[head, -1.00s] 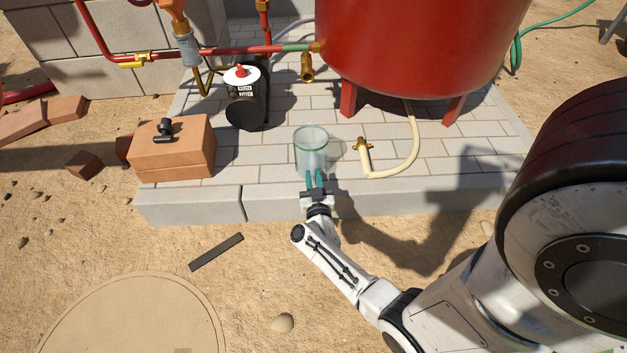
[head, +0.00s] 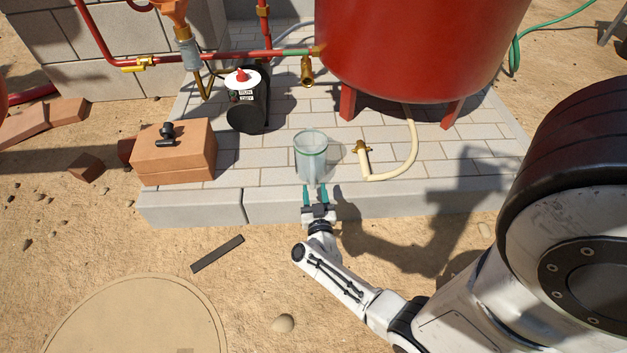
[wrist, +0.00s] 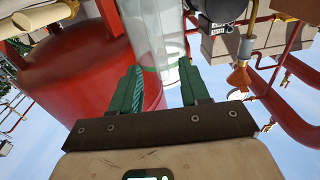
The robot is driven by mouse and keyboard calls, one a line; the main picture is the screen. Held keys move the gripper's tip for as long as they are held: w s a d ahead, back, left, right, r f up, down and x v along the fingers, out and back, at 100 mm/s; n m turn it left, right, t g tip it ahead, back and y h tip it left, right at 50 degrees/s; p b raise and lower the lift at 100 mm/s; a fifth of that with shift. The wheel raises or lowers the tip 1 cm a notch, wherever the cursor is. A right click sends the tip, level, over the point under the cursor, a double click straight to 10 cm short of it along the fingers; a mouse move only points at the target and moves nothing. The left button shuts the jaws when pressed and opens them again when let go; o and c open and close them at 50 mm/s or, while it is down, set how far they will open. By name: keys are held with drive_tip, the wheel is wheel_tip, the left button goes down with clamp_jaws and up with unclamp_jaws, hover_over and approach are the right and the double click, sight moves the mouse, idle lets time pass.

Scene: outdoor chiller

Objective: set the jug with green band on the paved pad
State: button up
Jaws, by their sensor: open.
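The jug with green band (head: 311,162) is clear, with a green band near its rim. In the head view it stands upright on the paved pad (head: 270,158), near the pad's front edge. My gripper (head: 318,192) is open at the near side of the jug, with its teal fingers pointing toward it. In the wrist view the clear jug (wrist: 152,35) shows just beyond and between the two parted green fingers (wrist: 160,88). The jug's base is partly hidden behind the fingertips in the head view.
A red tank (head: 420,45) on legs stands behind the jug. A cream hose with a brass valve (head: 362,150) lies to the jug's right. A black cylinder (head: 247,103) and terracotta blocks (head: 173,155) are to the left. Red pipes (head: 225,52) run behind.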

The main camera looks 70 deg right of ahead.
drive_tip(key=p+v, duration=0.2)
drive_tip(key=v, duration=0.6)
drive_tip(key=w+a+r+n+t+y, duration=0.3)
drive_tip(key=w+a+n+t+y, duration=0.3)
drive_tip(key=w+a+y, duration=0.45)
drive_tip(key=w+a+r+n+g+y, duration=0.25)
drive_tip(key=a+n+y, duration=0.25)
drive_tip(key=a+y, duration=0.25)
drive_tip(key=s+r+g, duration=0.3)
drive_tip(key=s+g, duration=0.2)
drive_tip(key=s, duration=0.4)
drive_tip(key=s+a+r+n+g+h, duration=0.1)
drive_tip(key=s+r+g, duration=0.3)
drive_tip(key=s, duration=0.6)
drive_tip(key=shift+a+r+g, duration=0.2)
drive_tip(key=shift+r+g, duration=0.1)
drive_tip(key=shift+g, duration=0.55)
